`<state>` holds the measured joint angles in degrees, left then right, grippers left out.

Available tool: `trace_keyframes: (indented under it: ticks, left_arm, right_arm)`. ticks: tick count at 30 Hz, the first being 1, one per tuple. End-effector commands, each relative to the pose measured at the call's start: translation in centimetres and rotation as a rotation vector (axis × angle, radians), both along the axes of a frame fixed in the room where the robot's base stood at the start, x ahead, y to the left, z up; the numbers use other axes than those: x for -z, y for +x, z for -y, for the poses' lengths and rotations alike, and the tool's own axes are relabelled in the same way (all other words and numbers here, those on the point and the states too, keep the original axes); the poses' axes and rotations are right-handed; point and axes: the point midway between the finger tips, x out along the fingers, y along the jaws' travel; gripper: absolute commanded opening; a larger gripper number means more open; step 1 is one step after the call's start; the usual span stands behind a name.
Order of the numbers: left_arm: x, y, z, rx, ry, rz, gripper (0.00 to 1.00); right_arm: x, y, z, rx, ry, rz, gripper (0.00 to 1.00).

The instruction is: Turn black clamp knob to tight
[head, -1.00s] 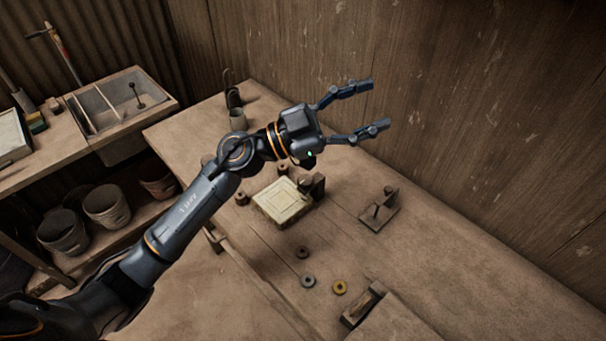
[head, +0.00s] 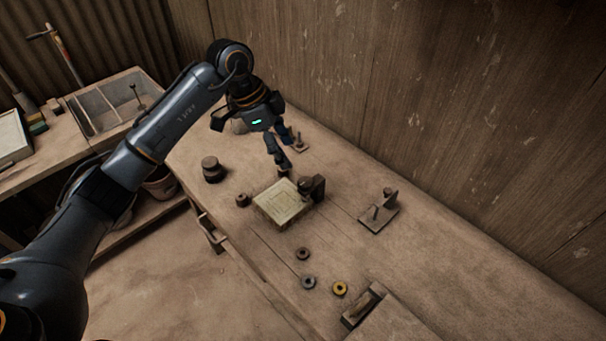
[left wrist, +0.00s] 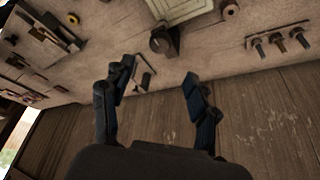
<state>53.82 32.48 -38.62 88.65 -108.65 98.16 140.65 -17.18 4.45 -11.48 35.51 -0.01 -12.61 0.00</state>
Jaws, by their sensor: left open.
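A dark clamp block (head: 317,187) stands at the right edge of a pale square tile mould (head: 283,204) on the bench. A small round knob (head: 304,184) shows on its mould-facing side. In the left wrist view the knob (left wrist: 160,41) and the tile mould (left wrist: 178,9) are at top centre, beyond the fingers. My left gripper (head: 290,153) points down, open and empty, behind the mould and apart from the knob. In the left wrist view its fingers (left wrist: 158,71) are spread. My right gripper is not in view.
A bracket with a pin (head: 380,212) stands right of the mould. Dark rings (head: 302,253) and a yellow ring (head: 340,288) lie in front. A dark weight (head: 212,170) stands left. Pegs (left wrist: 281,42) stand at the right in the left wrist view. A wooden wall bounds the bench.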

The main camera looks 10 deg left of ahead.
Motion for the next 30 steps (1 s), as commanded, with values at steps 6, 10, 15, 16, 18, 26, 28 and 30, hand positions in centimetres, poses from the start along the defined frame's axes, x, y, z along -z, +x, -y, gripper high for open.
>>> trace_keyframes:
  ticks: [6, 10, 15, 16, 18, 26, 28, 30]
  left_arm:
    - [4.2, 0.2, 2.0, 0.004, -0.003, -0.004, 0.59]
    - [6.6, 0.5, 2.9, 0.004, -0.004, -0.003, 0.59]
    - [8.8, 0.7, 3.8, 0.004, -0.004, -0.001, 0.59]
    - [9.0, 0.7, 3.9, 0.004, -0.004, -0.001, 0.59]
    - [9.5, 0.7, 4.0, 0.004, -0.003, 0.0, 0.59]
    - [9.9, 0.8, 4.1, 0.004, -0.003, 0.002, 0.59]
    - [9.9, 0.8, 4.1, 0.004, -0.003, 0.002, 0.59]
    - [9.9, 0.8, 4.1, 0.004, -0.004, 0.002, 0.47]
  right_arm:
    - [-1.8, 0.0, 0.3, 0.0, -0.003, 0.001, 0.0]
    - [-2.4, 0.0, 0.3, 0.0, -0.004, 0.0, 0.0]
    - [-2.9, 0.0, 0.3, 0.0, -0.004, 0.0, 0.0]
    - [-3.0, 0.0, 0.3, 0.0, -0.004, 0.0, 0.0]
    - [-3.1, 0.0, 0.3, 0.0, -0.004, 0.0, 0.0]
    - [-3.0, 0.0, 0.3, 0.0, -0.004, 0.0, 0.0]
    - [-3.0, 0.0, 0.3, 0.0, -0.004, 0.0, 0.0]
    - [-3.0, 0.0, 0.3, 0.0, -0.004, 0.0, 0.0]
